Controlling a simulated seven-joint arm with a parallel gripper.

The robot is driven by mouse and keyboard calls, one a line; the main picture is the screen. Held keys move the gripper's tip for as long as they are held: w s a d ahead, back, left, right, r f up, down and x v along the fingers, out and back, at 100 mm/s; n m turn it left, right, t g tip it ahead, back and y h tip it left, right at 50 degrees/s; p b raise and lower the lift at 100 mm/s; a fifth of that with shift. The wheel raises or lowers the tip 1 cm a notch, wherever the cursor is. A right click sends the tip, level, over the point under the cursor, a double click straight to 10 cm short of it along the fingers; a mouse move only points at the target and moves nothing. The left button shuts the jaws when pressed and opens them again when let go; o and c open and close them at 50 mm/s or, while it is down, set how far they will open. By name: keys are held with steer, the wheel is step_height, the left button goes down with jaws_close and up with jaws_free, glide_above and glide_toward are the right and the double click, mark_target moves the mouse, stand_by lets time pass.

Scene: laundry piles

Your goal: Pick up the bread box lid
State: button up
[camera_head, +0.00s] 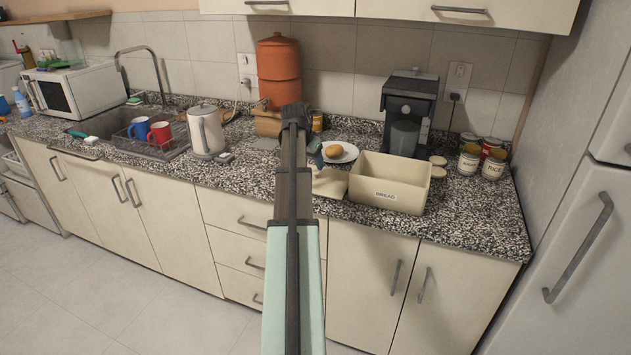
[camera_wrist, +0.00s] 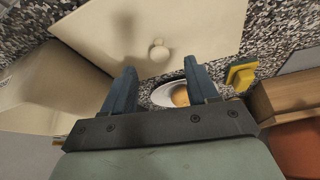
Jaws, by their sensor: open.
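The bread box lid (camera_wrist: 195,28) is a flat cream panel with a small round knob (camera_wrist: 158,52). It lies on the granite counter and fills the upper middle of the wrist view. In the head view the lid (camera_head: 329,183) shows only partly, left of the open bread box (camera_head: 388,195), with my arm hiding the rest. My gripper (camera_wrist: 160,65) is open, its two blue fingers apart and nothing held. In the wrist view the knob appears between and just beyond the fingertips. The exact height above the lid is unclear.
A white plate (camera_head: 352,149) with a bread roll (camera_head: 333,151) sits behind the lid. A coffee machine (camera_head: 409,108) and several cans (camera_head: 469,162) stand to the right. A kettle (camera_head: 206,131) and an orange container (camera_head: 278,68) stand to the left.

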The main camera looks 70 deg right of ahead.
mark_target(315, 171)
steer(key=shift+x, duration=2.55)
steer(key=shift+c, duration=0.2)
jaws_close()
